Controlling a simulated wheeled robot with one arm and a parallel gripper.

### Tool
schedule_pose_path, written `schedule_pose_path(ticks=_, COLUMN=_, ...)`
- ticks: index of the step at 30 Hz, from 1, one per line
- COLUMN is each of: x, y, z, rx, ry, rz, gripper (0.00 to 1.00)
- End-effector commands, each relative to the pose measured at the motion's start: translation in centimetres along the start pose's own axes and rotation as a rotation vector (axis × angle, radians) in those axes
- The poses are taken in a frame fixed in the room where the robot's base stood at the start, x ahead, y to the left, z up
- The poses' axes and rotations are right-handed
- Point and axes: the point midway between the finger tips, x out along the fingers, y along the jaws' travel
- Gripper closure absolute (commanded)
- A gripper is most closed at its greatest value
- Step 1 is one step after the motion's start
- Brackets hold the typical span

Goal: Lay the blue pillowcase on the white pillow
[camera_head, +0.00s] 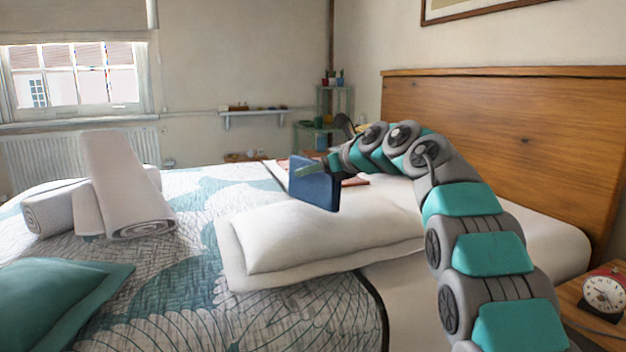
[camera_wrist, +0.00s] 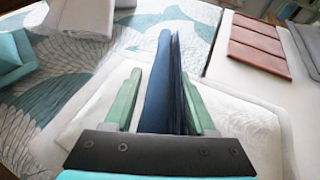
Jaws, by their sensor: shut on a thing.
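The blue pillowcase (camera_head: 314,183) is a flat folded piece held upright on edge in my gripper (camera_head: 306,170). In the wrist view the pillowcase (camera_wrist: 161,90) stands between the two green fingers of my gripper (camera_wrist: 162,98), which is shut on it. The white pillow (camera_head: 320,236) lies on the bed, with a wide flat border. The pillowcase is over the pillow's far part in the head view; the height between them is hard to tell. In the wrist view the pillow (camera_wrist: 90,95) spreads below and on both sides of the fingers.
Rolled white towels (camera_head: 125,190) and a teal cushion (camera_head: 62,298) lie on the patterned quilt (camera_head: 190,270) at left. A reddish-brown folded item (camera_wrist: 258,45) lies beyond the pillow. The wooden headboard (camera_head: 510,135) stands at right. An alarm clock (camera_head: 603,292) sits on the bedside table.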

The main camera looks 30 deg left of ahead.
Motion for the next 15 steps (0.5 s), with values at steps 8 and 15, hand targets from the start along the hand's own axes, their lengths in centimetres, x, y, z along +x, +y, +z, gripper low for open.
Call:
schedule_pose_path(ticks=8, x=0.6, y=0.1, z=-1.7, rx=0.000, ry=-0.001, rz=0.001, gripper=1.00)
schedule_pose_path(ticks=15, x=0.6, y=0.0, z=-1.8, rx=0.000, ry=0.000, rz=0.000, gripper=1.00)
